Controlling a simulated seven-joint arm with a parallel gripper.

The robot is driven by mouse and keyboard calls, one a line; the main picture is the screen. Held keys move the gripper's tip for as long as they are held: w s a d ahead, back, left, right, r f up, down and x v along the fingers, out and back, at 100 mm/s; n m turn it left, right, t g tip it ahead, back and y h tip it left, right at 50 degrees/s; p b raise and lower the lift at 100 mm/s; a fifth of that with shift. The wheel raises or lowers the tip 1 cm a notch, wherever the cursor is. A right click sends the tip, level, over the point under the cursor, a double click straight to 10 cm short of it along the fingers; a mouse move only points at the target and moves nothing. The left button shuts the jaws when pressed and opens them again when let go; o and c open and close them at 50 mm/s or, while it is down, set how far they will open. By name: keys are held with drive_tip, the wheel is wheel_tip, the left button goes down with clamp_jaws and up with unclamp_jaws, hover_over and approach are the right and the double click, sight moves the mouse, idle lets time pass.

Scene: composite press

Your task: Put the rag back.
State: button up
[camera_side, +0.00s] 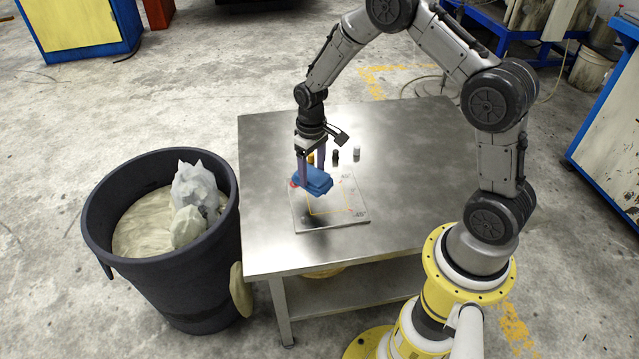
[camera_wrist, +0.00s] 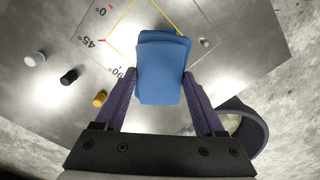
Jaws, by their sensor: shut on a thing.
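The rag is a folded blue cloth (camera_side: 315,180), seen in the side view at the end of my gripper (camera_side: 309,184). In the wrist view the rag (camera_wrist: 162,70) lies between the two purple fingers of my gripper (camera_wrist: 163,85), which is shut on it. The rag is over the marked square plate (camera_side: 342,216) on the metal table. The plate has a yellow outline and angle marks, and it also shows in the wrist view (camera_wrist: 240,38). I cannot tell whether the rag touches the plate. Part of the plate is hidden under the rag.
Small yellow, black and white knobs (camera_side: 335,156) stand on the table (camera_side: 425,140) behind the plate. A dark bin (camera_side: 170,270) with crumpled pale material stands left of the table. The table's right side is clear.

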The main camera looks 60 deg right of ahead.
drive_tip(key=shift+w, duration=0.1)
drive_tip(key=s+d+r+m, duration=0.3)
drive_tip(key=s+m, duration=0.1)
drive_tip(key=s, duration=0.9)
drive_tip(key=s+d+r+m, duration=0.2)
drive_tip(key=s+m, duration=0.2)
drive_tip(key=s, duration=1)
drive_tip(key=w+d+f, duration=0.2)
drive_tip(key=w+d, duration=0.1)
drive_tip(key=w+d+f, duration=0.6)
drive_tip(key=shift+w+d+f, duration=0.2)
drive_tip(key=shift+w+d, duration=0.05)
drive_tip(key=shift+d, duration=0.15)
drive_tip(key=shift+w+d+f, duration=0.3)
drive_tip(key=shift+w+f, duration=0.05)
drive_tip(key=shift+f, duration=1.75)
drive_tip(key=shift+f, duration=0.15)
